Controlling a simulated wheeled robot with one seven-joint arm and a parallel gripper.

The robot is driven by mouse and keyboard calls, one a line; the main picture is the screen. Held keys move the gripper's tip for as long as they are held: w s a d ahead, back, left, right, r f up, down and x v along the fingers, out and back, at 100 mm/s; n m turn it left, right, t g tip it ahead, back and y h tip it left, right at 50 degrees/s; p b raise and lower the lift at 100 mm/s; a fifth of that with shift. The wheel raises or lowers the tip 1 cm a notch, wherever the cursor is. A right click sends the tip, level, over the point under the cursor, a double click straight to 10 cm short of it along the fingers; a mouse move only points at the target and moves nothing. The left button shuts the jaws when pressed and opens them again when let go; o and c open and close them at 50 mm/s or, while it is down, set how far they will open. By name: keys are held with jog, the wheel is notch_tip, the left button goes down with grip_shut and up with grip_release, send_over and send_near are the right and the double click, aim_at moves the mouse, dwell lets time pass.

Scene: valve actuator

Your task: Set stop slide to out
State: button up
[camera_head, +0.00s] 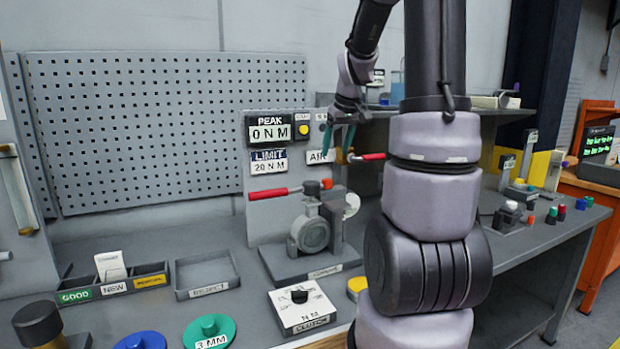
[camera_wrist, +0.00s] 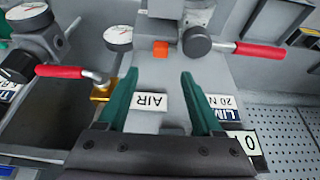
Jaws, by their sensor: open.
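No part in view is labelled as the stop slide, so I cannot tell which one it is. The valve actuator (camera_head: 313,233) stands on a grey base plate, with a red-handled lever (camera_head: 268,194) pointing left. A small orange block (camera_wrist: 160,48) is near that lever's hub in the wrist view. My gripper (camera_head: 337,142) is open and empty, its teal fingers in front of the back panel near the AIR label (camera_head: 319,156). In the wrist view, the open fingers (camera_wrist: 158,76) lie on either side of that label, apart from the orange block.
A second red-handled lever (camera_wrist: 65,72) on a brass fitting is left of the fingers in the wrist view. The clutch dial box (camera_head: 303,309), reject tray (camera_head: 207,274) and sorting bin (camera_head: 115,285) sit on the bench. A perforated board (camera_head: 170,130) stands behind.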

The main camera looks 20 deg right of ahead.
aim_at(328, 179)
jog(key=x, duration=1.1)
grip_shut()
dwell(1.2)
